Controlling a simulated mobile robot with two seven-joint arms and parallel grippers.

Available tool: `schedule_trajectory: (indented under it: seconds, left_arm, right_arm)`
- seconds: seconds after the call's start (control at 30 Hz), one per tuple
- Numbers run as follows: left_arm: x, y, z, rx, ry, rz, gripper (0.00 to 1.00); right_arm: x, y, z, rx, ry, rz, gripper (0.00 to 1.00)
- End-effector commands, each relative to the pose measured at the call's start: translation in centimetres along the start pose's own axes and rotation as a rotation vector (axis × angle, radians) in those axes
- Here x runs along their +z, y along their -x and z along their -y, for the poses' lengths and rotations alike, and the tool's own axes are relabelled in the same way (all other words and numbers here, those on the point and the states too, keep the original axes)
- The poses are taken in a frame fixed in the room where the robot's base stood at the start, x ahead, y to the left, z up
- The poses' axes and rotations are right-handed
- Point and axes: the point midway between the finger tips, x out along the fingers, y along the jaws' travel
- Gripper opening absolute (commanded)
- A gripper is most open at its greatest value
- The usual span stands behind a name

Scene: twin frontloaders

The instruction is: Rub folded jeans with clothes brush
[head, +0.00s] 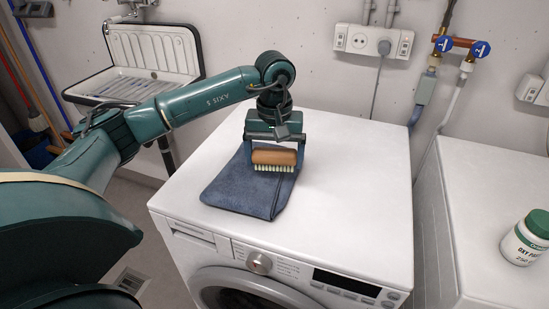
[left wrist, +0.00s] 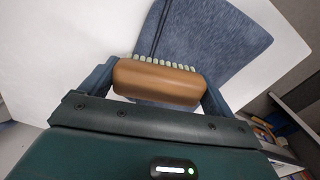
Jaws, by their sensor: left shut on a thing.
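The folded jeans (head: 240,193) are dark blue and lie flat on top of the left white washing machine. They also show in the left wrist view (left wrist: 205,40), beyond the brush. My left gripper (head: 275,158) is shut on the clothes brush (head: 274,160), which has a brown wooden back and pale bristles. In the left wrist view the brush (left wrist: 158,82) sits between the two fingers. The bristles face down over the jeans; I cannot tell whether they touch the cloth. My right gripper is in neither view.
The left washing machine's top (head: 350,170) is clear to the right of the jeans. A second white machine (head: 465,190) stands at the right, with a green-lidded white bottle (head: 527,240) on it. A sink (head: 155,60) hangs at the back left.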

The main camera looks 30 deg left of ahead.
Motion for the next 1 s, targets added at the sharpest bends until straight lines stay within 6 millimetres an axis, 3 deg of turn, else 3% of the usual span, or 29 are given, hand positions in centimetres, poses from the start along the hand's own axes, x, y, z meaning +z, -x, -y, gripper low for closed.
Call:
schedule_trajectory:
  seconds: [0.2, 0.57, 1.0]
  left_arm:
    - [-0.1, 2.5, 0.0, 0.001, 0.0, -0.002, 0.7]
    - [0.0, 2.7, 0.0, 0.001, 0.001, -0.001, 0.7]
    - [0.0, 5.7, 0.0, 0.0, 0.0, -0.001, 0.7]
  right_arm:
    - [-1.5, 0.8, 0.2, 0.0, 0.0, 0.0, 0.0]
    - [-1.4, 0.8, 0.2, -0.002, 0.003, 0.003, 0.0]
    - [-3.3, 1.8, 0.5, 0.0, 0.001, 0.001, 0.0]
